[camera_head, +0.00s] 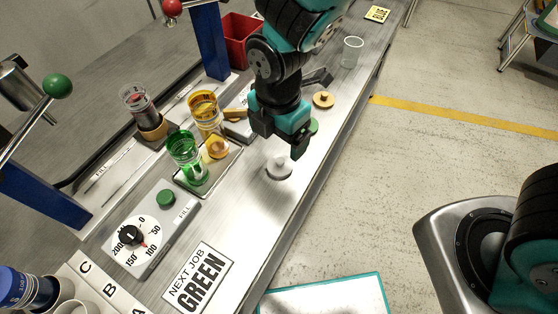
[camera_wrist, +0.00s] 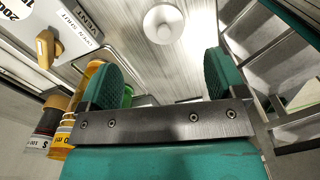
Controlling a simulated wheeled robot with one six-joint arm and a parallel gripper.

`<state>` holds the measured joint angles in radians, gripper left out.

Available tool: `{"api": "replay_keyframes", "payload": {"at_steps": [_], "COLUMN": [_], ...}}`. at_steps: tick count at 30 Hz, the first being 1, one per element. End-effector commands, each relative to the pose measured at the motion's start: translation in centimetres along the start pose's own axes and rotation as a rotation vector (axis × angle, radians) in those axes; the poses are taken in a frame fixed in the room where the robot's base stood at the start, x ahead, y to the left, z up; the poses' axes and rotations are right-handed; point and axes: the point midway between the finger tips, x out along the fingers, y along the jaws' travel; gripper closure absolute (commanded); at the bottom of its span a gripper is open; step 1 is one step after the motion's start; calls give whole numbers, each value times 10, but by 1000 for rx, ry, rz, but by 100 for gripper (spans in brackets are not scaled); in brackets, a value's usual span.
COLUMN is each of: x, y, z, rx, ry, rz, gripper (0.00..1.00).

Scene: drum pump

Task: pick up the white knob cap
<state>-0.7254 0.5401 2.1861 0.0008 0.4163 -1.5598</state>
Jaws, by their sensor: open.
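The white knob cap (camera_head: 279,167) is a round disc with a raised knob. It lies on the metal bench (camera_head: 243,205), near the bench's right edge. In the wrist view the white knob cap (camera_wrist: 163,24) is at the top middle, beyond the fingertips and roughly between their lines. My gripper (camera_head: 283,135) is above and beyond the cap in the head view, apart from it. In the wrist view my gripper (camera_wrist: 160,78) has its two green-padded fingers spread wide with nothing between them.
A green cap (camera_head: 313,126), partly hidden by my gripper, and a tan cap (camera_head: 323,100) lie beyond. A green beaker (camera_head: 186,158) and a yellow beaker (camera_head: 206,112) stand to the left. A clear cup (camera_head: 351,52) stands farther back. The bench just below the white cap is clear.

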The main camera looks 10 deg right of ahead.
Motion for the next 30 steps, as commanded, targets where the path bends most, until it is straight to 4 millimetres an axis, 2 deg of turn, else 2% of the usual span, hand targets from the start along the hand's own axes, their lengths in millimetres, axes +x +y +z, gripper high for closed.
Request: {"api": "replay_keyframes", "payload": {"at_steps": [3, 11, 19, 28, 30], "x": [19, 39, 77, 82, 82], "y": [-1, -2, -5, -4, -4], "z": [0, 1, 3, 3, 3], "rx": [1, 2, 2, 2, 2], "ry": [0, 1, 1, 1, 1], "rz": [-3, -3, -1, 1, 1], "gripper": [11, 11, 11, 11, 27]}}
